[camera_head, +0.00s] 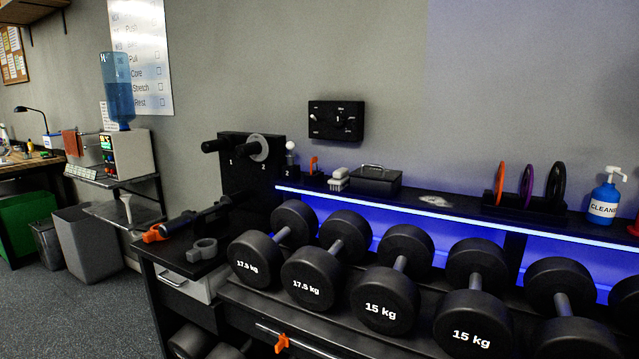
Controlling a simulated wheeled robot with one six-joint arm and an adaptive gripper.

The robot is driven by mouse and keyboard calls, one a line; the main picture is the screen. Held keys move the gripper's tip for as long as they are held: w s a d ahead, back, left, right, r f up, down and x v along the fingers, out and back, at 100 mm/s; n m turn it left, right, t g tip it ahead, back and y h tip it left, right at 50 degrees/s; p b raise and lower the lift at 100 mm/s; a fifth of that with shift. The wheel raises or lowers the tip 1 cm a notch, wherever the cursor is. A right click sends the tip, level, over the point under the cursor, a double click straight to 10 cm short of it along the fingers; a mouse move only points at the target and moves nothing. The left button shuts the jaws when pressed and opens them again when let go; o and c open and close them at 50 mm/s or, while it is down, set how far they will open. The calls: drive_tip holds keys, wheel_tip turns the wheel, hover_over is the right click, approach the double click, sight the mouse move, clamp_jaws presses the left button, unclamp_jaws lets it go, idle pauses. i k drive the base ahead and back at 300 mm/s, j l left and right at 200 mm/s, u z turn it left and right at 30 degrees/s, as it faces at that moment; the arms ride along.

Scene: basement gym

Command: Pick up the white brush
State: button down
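A small white block-like thing (338,179) sits on the narrow black back shelf, just left of a black lidded box (375,180). It may be the white brush, but it is too small to tell its bristles or handle. A white, stem-like thing (127,208) shows at the lower metal shelf on the left; I cannot tell what it is. My gripper is not in view.
Several black dumbbells (383,296) fill the rack in front of the back shelf (465,213). A white powdery patch (435,201) marks the shelf. Plates (527,185) and a blue cleaner bottle (604,201) stand at right. Open floor (95,315) lies at lower left.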

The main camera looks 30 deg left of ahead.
sight(341, 181)
drive_tip(key=u, duration=1.2)
